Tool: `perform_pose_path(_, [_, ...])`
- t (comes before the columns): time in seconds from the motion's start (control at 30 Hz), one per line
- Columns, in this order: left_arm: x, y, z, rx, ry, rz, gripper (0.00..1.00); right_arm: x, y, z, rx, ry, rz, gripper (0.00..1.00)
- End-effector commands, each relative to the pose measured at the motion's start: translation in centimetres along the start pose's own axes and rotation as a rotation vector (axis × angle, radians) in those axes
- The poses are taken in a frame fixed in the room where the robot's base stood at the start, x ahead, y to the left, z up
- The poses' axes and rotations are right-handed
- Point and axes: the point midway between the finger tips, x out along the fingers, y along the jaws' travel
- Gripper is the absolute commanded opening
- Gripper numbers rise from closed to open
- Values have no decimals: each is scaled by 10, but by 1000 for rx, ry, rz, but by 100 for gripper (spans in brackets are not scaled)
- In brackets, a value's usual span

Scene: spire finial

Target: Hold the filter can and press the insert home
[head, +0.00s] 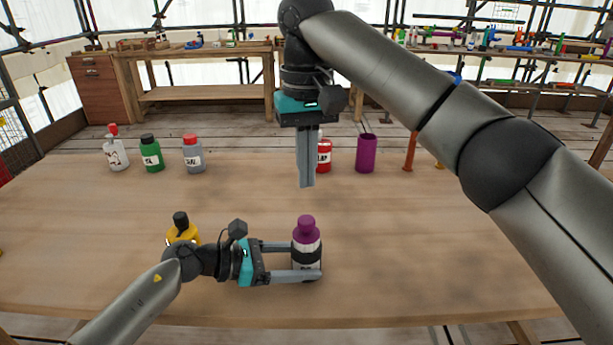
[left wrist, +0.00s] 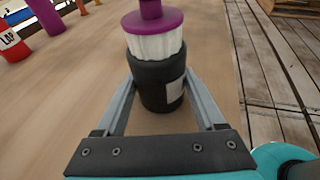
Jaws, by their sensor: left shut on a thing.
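The filter can (head: 307,268) is a dark upright cylinder with a pale label, near the front of the table. The insert (head: 306,226) stands in its top; its purple cap and a white pleated band show above the can's rim. The insert also shows in the left wrist view (left wrist: 155,45), above the dark can (left wrist: 158,85). My left gripper (head: 312,262) is shut on the can, one finger on each side. My right gripper (head: 306,184) points down, well above the table and apart from the insert, its fingers together and empty. The can's lower inside is hidden.
A yellow bottle (head: 184,232) with a black cap stands behind my left arm. White (head: 116,155), green (head: 152,157) and grey (head: 193,158) bottles, a red can (head: 324,158) and a purple cup (head: 366,154) line the back. The table's middle is clear.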

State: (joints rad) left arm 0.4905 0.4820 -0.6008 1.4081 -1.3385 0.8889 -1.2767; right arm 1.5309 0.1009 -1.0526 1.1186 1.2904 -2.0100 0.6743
Motion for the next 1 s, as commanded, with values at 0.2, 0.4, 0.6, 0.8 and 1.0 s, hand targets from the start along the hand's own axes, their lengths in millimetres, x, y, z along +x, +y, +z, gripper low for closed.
perform_pose_path(0.2, [0,0,0,0,0,0,40,-1,0,0,0,0,0,0])
perform_pose_path(0.4, [0,0,0,0,0,0,76,-1,0,0,0,0,0,0])
perform_pose_path(0.6, [0,0,0,0,0,0,98,-1,0,0,0,0,0,0])
perform_pose_path(0.8, [0,0,0,0,0,0,100,-1,0,0,0,0,-1,0])
perform_pose_path(1.0, [-12,1,-1,0,2,2,100,-1,0,0,0,0,-1,0])
